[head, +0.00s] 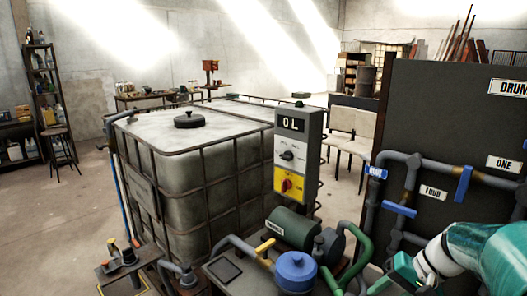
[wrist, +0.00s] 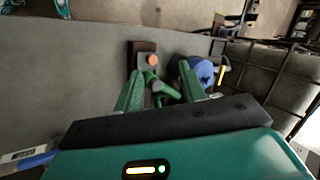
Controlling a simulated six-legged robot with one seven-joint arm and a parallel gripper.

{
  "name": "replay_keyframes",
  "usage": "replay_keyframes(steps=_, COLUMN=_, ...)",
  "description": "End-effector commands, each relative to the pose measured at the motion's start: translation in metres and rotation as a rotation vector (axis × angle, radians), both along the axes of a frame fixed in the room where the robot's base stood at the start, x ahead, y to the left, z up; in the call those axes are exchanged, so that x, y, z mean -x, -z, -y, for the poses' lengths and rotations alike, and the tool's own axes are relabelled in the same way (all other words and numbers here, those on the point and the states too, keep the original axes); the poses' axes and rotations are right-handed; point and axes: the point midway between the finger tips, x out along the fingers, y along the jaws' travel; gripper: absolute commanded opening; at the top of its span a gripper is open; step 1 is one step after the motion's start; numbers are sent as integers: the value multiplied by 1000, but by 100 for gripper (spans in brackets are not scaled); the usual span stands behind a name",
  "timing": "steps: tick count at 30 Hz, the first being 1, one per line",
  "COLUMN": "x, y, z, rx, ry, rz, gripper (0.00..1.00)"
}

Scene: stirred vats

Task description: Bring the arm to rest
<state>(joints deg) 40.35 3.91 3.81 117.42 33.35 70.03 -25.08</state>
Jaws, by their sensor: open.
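My gripper (wrist: 160,76) is open in the wrist view, its two green fingers apart. A green pipe piece (wrist: 160,88) shows between and beyond the fingers; I cannot tell how far off it is, and nothing looks gripped. In the head view my teal and white arm reaches in from the lower right corner. The green end of my gripper (head: 402,270) shows beside the pipework, low in the picture, with its fingertips unclear.
A caged white tank (head: 190,185) with a black lid fills the left middle. A control box (head: 298,155) reads "0L". A blue-topped pump part (head: 296,270) and green pipes sit below. A dark panel (head: 440,110) with labelled pipes stands right. Open floor lies left.

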Motion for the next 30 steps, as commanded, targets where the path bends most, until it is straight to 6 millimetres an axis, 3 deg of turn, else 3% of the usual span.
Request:
replay_keyframes(steps=1, x=5, y=-8, z=-17, rx=46, ry=-30, rz=2, gripper=41)
replay_keyframes(steps=6, x=24, y=-24, z=-57, rx=190, ry=-98, rz=13, gripper=41)
replay_keyframes(steps=15, x=66, y=-46, z=-112, rx=422, ry=-201, rz=106, gripper=41)
replay_keyframes(steps=24, x=106, y=-60, z=-146, rx=598, ry=-277, rz=279, gripper=41)
replay_keyframes(steps=30, x=119, y=-63, z=-155, rx=648, ry=-299, rz=358, gripper=41)
